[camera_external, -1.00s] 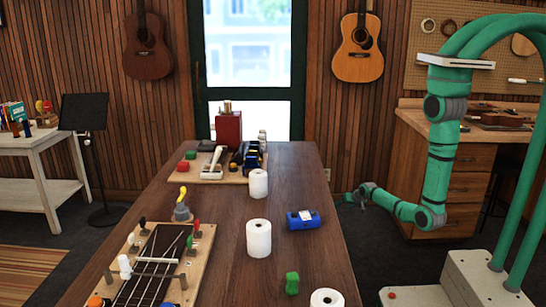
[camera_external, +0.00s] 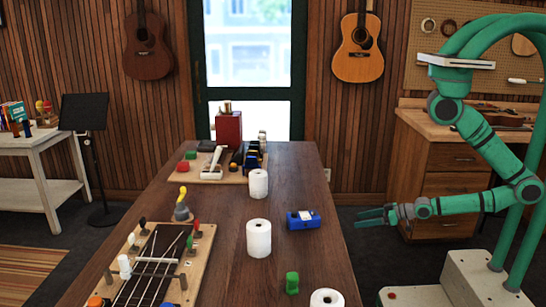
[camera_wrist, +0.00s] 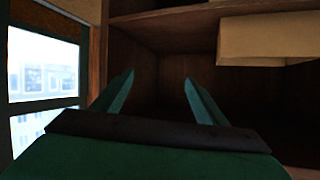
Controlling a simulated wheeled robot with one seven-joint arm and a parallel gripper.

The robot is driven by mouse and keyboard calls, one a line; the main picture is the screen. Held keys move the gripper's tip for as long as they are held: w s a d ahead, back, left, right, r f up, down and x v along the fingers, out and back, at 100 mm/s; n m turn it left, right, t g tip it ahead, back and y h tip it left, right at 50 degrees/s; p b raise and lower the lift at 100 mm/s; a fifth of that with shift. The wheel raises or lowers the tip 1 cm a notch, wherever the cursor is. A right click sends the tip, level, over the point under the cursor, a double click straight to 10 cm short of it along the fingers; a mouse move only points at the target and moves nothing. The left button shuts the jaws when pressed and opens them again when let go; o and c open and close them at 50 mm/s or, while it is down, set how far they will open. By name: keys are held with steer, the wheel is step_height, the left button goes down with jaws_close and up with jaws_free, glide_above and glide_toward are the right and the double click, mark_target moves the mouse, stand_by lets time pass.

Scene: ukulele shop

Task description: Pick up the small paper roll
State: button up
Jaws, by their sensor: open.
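Three white paper rolls stand upright on the wooden table. One roll (camera_external: 258,184) is at the back, a wider, taller-looking one (camera_external: 258,240) is in the middle, and one (camera_external: 317,300) is at the front, cut off by the picture's bottom edge. The back roll looks smallest, but it is also farther away. My gripper (camera_external: 370,216) is open and empty, off the table's right side and apart from all the rolls. In the wrist view my gripper's (camera_wrist: 160,92) two green fingers are spread with nothing between them. No roll shows there.
The table (camera_external: 225,215) also holds a blue tape dispenser (camera_external: 302,220), a green block (camera_external: 292,283), a ukulele neck on a board (camera_external: 150,265) and a back tray (camera_external: 208,177) of items. A workbench (camera_external: 450,175) stands behind my arm.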

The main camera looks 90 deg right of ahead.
steer(key=shift+o, duration=0.6)
steer(key=s+a+r+n+t+y, duration=0.1)
steer(key=s+a+r+n+y, duration=0.1)
steer(key=r, duration=0.5)
steer(key=s+a+r+n+t+y, duration=0.2)
steer(key=s+a+r+n, duration=0.1)
steer(key=a+r, duration=0.2)
step_height(320, 180, up, 3)
steer(key=shift+s+f+y, duration=0.2)
steer(key=shift+s+y, duration=0.05)
steer(key=shift+y, duration=0.05)
steer(key=shift+f, duration=0.1)
